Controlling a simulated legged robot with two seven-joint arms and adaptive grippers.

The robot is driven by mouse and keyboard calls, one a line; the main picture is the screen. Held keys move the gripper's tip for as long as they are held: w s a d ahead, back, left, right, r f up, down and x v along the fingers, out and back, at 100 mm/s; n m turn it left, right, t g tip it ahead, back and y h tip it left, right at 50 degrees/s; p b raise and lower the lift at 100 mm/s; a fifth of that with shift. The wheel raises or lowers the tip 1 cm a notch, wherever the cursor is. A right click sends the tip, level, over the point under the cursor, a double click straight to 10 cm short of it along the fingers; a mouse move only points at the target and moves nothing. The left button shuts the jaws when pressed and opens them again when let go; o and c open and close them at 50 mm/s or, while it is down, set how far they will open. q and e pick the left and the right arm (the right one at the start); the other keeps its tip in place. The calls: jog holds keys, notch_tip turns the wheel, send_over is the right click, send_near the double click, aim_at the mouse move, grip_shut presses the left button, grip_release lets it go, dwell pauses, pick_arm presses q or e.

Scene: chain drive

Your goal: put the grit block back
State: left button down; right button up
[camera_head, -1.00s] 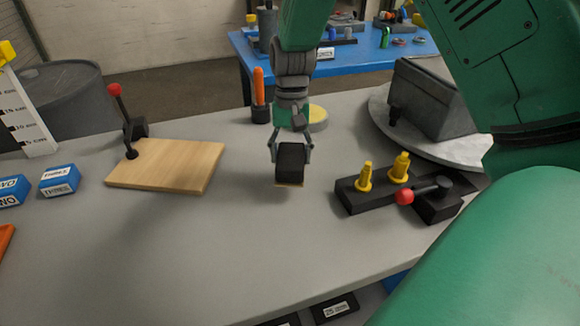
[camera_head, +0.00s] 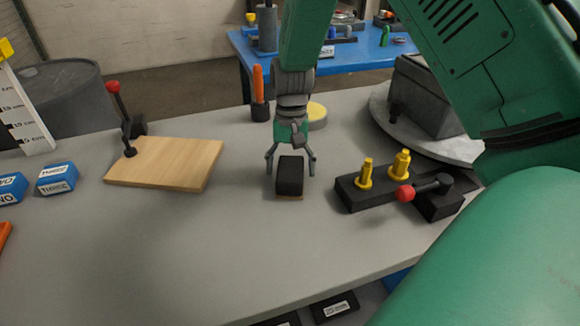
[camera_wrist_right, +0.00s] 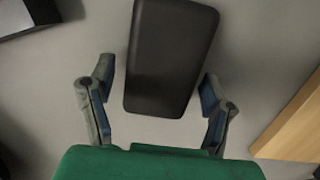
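The grit block (camera_head: 289,176) is a black block with a thin tan layer at its bottom. It sits on the grey table between the wooden board and the black fixture. In the right wrist view the block (camera_wrist_right: 170,55) lies in front of and between the spread fingers, with a gap on each side. My right gripper (camera_head: 291,165) is open just behind and above the block; its fingers (camera_wrist_right: 153,95) do not touch it. My left gripper is not in view.
A wooden board (camera_head: 170,165) with a red-knobbed clamp (camera_head: 116,90) stands left. A black fixture (camera_head: 360,195) with yellow pegs and a red-knobbed lever stands right. An orange-handled tool (camera_head: 258,85) and a yellow-topped disc (camera_head: 316,113) are behind. The front table is clear.

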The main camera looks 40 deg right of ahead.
notch_tip(320, 180, up, 12)
jog(key=w+d+p, duration=0.1)
jog(key=p, duration=0.1)
jog(key=shift+w+d, duration=0.15)
jog(key=shift+w, duration=0.1)
dwell(0.6)
